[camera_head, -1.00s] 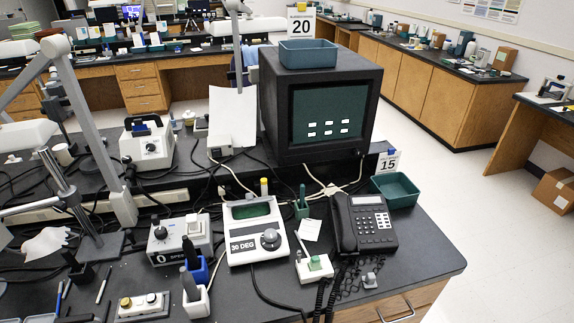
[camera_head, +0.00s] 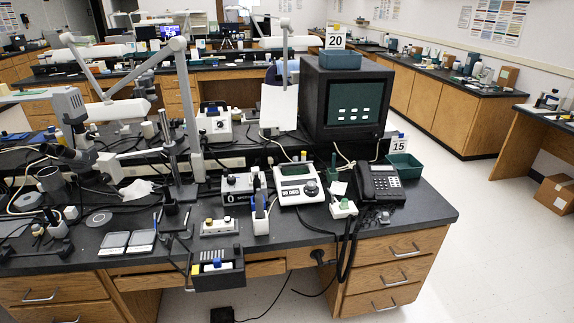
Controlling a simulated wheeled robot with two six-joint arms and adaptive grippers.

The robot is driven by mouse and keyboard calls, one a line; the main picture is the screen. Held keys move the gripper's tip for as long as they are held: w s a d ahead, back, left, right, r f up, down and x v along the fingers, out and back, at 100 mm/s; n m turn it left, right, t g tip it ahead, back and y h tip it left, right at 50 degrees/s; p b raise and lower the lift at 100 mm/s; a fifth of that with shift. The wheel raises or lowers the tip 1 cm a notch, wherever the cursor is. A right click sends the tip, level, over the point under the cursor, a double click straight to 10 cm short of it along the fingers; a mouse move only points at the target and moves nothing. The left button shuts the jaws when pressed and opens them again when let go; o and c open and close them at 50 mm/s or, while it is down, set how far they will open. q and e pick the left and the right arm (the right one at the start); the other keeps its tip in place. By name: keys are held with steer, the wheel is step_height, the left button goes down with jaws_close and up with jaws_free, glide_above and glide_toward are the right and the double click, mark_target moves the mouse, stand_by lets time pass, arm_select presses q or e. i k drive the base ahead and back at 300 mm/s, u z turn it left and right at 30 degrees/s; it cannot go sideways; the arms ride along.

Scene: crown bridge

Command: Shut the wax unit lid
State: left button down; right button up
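Neither of my grippers shows in the head view. I cannot tell for sure which device on the black bench (camera_head: 400,213) is the wax unit, and no open lid is clearly visible. A small low block (camera_head: 220,227) with two knobs lies near the front edge. A white boxy unit (camera_head: 214,122) stands further back.
A black telephone (camera_head: 379,183), a teal tray (camera_head: 404,167) and a dark monitor (camera_head: 346,100) stand to the right. A microscope (camera_head: 72,130) and lamp arms crowd the left. A small rack (camera_head: 217,270) hangs at the front edge. White floor (camera_head: 490,240) lies clear at the right.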

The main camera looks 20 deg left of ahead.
mark_target(295, 159)
steer(key=z, duration=0.6)
steer(key=i, duration=0.45)
steer(key=z, duration=0.7)
steer(key=i, duration=0.75)
steer(key=u, duration=0.25)
